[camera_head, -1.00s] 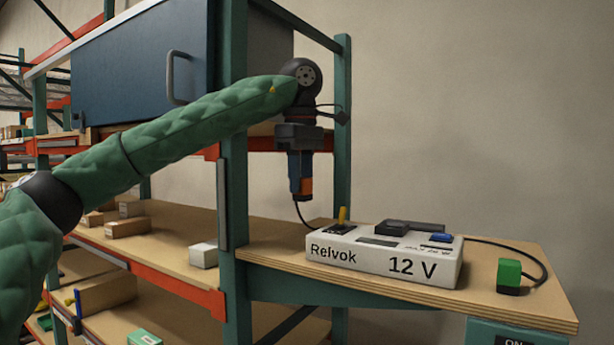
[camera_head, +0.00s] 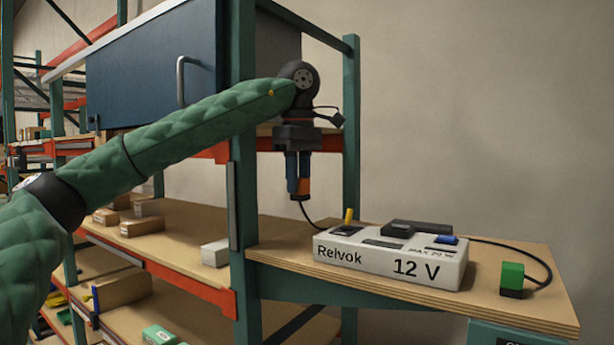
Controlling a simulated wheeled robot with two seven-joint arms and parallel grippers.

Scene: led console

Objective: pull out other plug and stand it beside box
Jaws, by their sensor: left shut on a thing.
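My left gripper (camera_head: 298,182) points down above the left end of the box and is shut on an orange plug (camera_head: 304,187), mostly hidden between the fingers. A dark cable (camera_head: 312,215) hangs from the plug and runs down behind the box. The white box (camera_head: 340,254), marked "Relvok 12 V", sits on the wooden shelf board (camera_head: 530,314). A green plug with a black lower part (camera_head: 512,275) stands on the board to the right of the box, apart from it, with its cable curving back behind the box. My right gripper is not in view.
A yellow lever (camera_head: 348,215), a black part (camera_head: 415,228) and a blue part (camera_head: 446,240) are on top of the box. A green rack post (camera_head: 242,180) stands left of the board. A blue cabinet (camera_head: 150,70) is at upper left. Bare board lies between box and green plug.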

